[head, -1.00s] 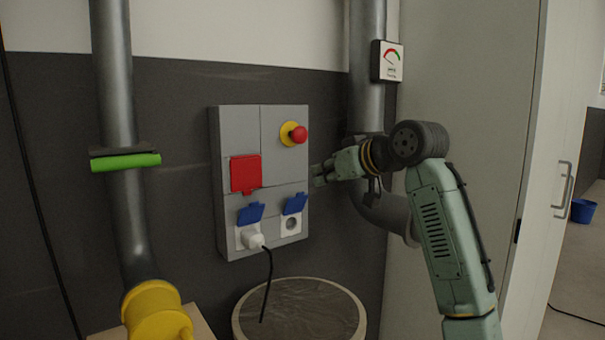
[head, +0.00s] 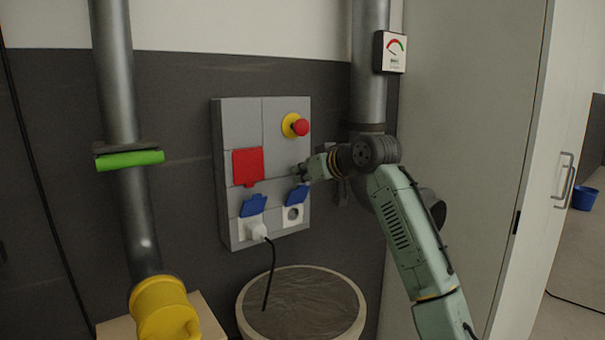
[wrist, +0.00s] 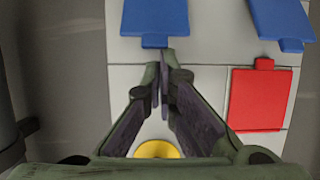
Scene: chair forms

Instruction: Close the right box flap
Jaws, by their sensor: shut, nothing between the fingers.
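The grey wall box (head: 240,120) carries two blue flaps over sockets. The right flap (head: 297,194) is raised, and its round white socket (head: 293,214) shows below it, empty. The left flap (head: 253,205) is also raised, above a socket holding a white plug (head: 256,231). My gripper (head: 297,172) is shut and empty in front of the box, just above the right flap. In the wrist view, the shut fingertips (wrist: 161,72) point at the tab edge of the right flap (wrist: 155,18); I cannot tell whether they touch it.
A red cover (head: 248,166) sits left of my gripper, and a red button on a yellow base (head: 300,127) above it. A black cable hangs from the plug towards a round bin (head: 300,305). A pipe (head: 369,70) and gauge (head: 394,52) stand right.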

